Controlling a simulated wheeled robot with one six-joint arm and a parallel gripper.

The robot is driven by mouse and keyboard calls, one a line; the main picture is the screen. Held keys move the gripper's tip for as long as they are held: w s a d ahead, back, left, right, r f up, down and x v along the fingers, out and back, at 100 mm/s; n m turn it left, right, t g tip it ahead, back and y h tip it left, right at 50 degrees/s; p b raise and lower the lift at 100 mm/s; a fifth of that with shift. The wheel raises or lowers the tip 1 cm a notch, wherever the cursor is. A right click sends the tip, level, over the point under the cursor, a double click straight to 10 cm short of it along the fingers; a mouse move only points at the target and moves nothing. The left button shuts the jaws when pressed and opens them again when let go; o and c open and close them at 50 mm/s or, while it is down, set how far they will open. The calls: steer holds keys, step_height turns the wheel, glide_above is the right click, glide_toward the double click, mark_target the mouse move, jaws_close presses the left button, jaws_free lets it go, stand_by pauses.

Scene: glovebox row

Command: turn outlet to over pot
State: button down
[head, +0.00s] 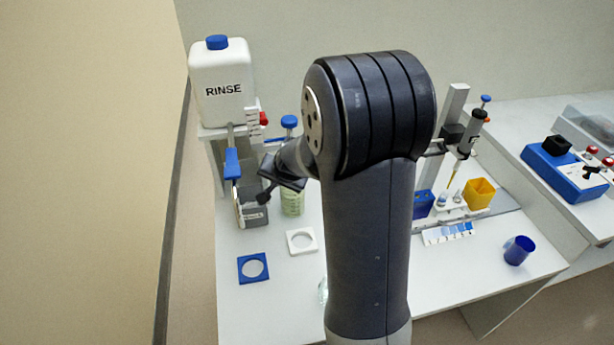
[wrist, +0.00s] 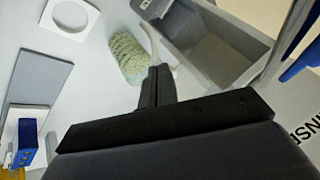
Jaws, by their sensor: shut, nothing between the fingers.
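My gripper (head: 266,194) is in front of the rinse station in the head view. In the wrist view its fingers (wrist: 157,72) are together and empty. A pale, thin curved tube (wrist: 148,32), which looks like the outlet, runs beside the fingertips; whether they touch it I cannot tell. A grey trough (wrist: 218,52) is to the right of the tube.
The white RINSE tank (head: 222,85) stands above, with a blue lever (head: 232,163) below it. A blue square holder (head: 253,267) and a white one (head: 301,241) lie on the bench. A blue cup (head: 518,250) stands at the right. My arm hides the bench middle.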

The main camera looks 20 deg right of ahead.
steer(key=shift+w+a+p, duration=0.5)
steer(key=shift+w+a, duration=0.55)
steer(key=shift+w, duration=0.1)
steer(key=shift+d, duration=0.15)
